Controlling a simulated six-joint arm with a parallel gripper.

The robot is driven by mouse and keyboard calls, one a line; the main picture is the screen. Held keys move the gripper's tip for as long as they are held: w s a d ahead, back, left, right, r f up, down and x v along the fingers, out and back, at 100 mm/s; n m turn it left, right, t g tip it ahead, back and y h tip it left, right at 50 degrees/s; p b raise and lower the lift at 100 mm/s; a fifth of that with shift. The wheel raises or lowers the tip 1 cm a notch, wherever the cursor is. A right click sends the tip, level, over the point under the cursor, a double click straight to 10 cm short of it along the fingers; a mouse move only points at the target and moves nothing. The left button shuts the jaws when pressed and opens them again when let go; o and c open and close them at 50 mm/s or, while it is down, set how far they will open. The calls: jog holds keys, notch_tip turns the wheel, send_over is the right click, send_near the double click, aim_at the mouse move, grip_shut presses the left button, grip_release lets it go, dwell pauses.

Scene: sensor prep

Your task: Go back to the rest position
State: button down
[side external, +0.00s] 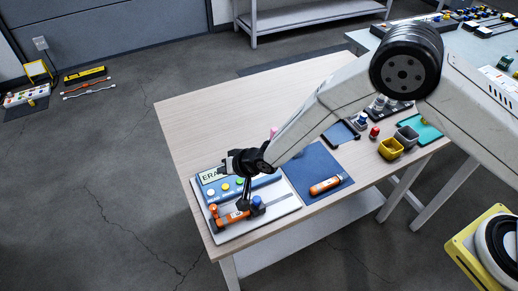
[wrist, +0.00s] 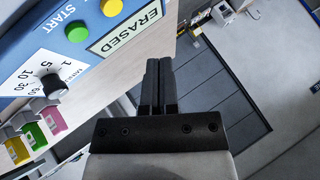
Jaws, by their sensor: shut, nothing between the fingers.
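My gripper (side external: 243,194) is over the near left part of the table, low in front of a blue device, with its fingers pointing down. In the wrist view my gripper (wrist: 158,84) has its two fingers together, with nothing between them. In the side view the label (side external: 210,175) shows, while my wrist hides part of the device. Whether my fingertips touch anything cannot be told.
The device stands on a white board (side external: 286,204), with an orange part (side external: 233,217) and a blue knob (side external: 258,204) close to my fingers. An orange tool (side external: 326,185) lies on a blue mat (side external: 311,164). The table's left rear is clear.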

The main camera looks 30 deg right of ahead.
dwell(0.4)
jog(key=s+d+r+g+h, duration=0.1)
jog(key=s+d+r+h, duration=0.1)
jog(key=d+r, duration=0.5)
jog(key=s+d+r+g+h, duration=0.15)
jog(key=d+r, duration=0.25)
jog(key=d, duration=0.7)
jog(key=s+d+r+n+g+h, duration=0.1)
jog(key=s+d+r, duration=0.2)
jog(key=s+d, duration=0.4)
jog(key=s+d+r+g+h, duration=0.1)
jog(key=s+d+r, duration=0.1)
jog(key=s+d, duration=0.6)
jog(key=s, duration=0.3)
jog(key=shift+s+d+r+n, duration=0.15)
jog(key=shift+s+r+n, duration=0.15)
jog(key=shift+r+n, duration=0.1)
